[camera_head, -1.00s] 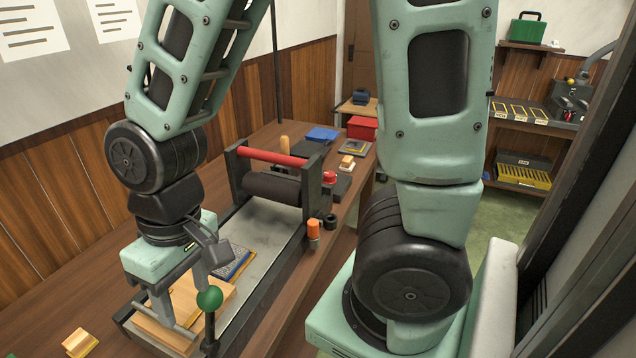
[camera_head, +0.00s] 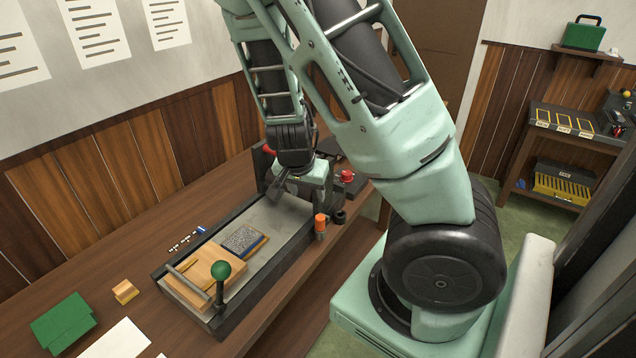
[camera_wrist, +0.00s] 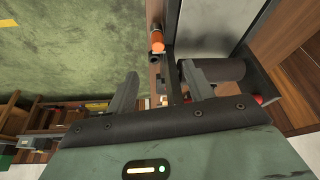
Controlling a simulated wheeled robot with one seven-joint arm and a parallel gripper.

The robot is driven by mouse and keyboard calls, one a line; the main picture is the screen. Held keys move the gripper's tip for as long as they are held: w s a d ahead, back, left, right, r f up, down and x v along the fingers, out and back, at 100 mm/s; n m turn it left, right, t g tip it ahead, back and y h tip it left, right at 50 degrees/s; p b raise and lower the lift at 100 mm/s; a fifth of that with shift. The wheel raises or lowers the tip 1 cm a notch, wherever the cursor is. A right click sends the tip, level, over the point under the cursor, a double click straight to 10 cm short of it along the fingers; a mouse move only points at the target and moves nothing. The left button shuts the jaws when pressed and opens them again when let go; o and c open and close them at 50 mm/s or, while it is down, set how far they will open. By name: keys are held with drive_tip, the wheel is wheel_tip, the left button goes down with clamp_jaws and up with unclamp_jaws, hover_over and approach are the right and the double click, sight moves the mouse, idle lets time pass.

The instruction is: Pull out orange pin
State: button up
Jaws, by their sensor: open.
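The orange pin (camera_head: 320,222) stands upright at the right edge of the press bed (camera_head: 262,222). It has an orange cap over a metal lower part. In the wrist view the orange pin (camera_wrist: 157,42) shows ahead of the space between my fingers. My gripper (camera_wrist: 160,80) is open and empty, its two fingers apart. The pin lies beyond the fingertips and does not appear to be between them. In the head view my gripper is just above and behind the pin, and its fingertips are hard to make out.
A green-knobbed lever (camera_head: 222,272) stands at the bed's near end beside a wooden block (camera_head: 197,275). A red button (camera_head: 347,175) and a black knob (camera_head: 340,216) are near the pin.

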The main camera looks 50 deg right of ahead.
sight(320, 217)
drive_tip(key=b+x, duration=0.1)
drive_tip(key=x, duration=0.4)
drive_tip(key=d+b+x, duration=0.1)
drive_tip(key=x, duration=0.5)
drive_tip(key=b+x, duration=0.1)
drive_tip(key=x, duration=0.5)
drive_tip(key=shift+s+d, duration=0.15)
drive_tip(key=shift+d, duration=0.1)
clamp_jaws()
drive_tip(key=shift+r+p, duration=0.4)
drive_tip(key=shift+r, duration=0.35)
drive_tip(key=shift+r+p, duration=2.1)
drive_tip(key=shift+r, duration=0.6)
